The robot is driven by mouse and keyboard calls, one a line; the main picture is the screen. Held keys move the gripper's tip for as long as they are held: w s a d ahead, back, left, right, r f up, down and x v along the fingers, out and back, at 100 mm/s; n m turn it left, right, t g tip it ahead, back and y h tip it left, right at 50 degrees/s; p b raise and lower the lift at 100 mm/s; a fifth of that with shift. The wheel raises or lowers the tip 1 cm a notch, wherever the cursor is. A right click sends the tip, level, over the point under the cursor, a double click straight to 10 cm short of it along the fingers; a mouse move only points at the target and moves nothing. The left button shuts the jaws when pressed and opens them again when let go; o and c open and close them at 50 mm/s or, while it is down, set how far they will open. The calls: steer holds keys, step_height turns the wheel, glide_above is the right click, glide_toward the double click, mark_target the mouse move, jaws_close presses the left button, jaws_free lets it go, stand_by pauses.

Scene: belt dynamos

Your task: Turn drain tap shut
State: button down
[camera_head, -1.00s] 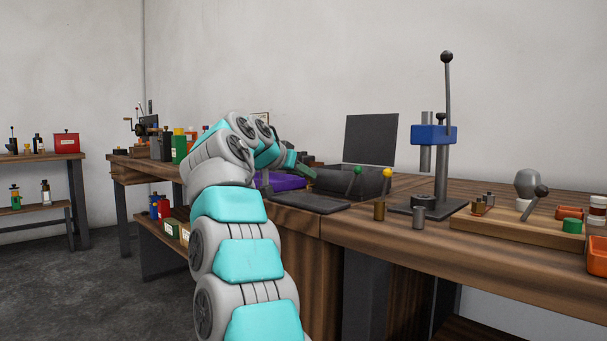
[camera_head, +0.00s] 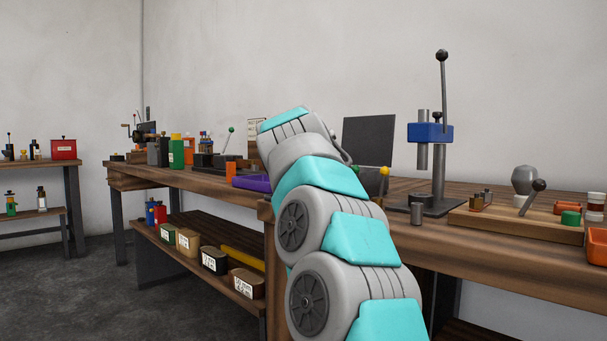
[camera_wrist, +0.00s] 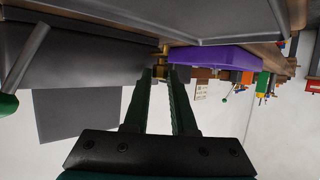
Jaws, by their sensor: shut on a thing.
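My gripper (camera_wrist: 164,73) shows in the wrist view as two dark green fingers, close together. At their tips is a small brownish, brass-coloured piece (camera_wrist: 163,72), beside the purple tray (camera_wrist: 215,57). I take this piece for the drain tap's handle, but it is too small and dark to be sure, and its turn angle cannot be read. In the head view my arm hides the gripper and the tap. The purple tray (camera_head: 252,183) shows there left of my arm.
A lever with a green knob (camera_wrist: 9,103) and a dark panel (camera_wrist: 78,115) are at the left in the wrist view. A yellow knob (camera_head: 386,171) and a blue-headed press (camera_head: 430,133) stand right of my arm. Labelled bins (camera_head: 215,260) line the lower shelf.

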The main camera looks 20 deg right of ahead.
steer(key=shift+d+n+t+y, duration=0.1)
steer(key=shift+n+t+y, duration=0.3)
steer(key=shift+n, duration=0.1)
steer(key=c, duration=0.7)
jaws_free()
steer(key=shift+f, duration=0.1)
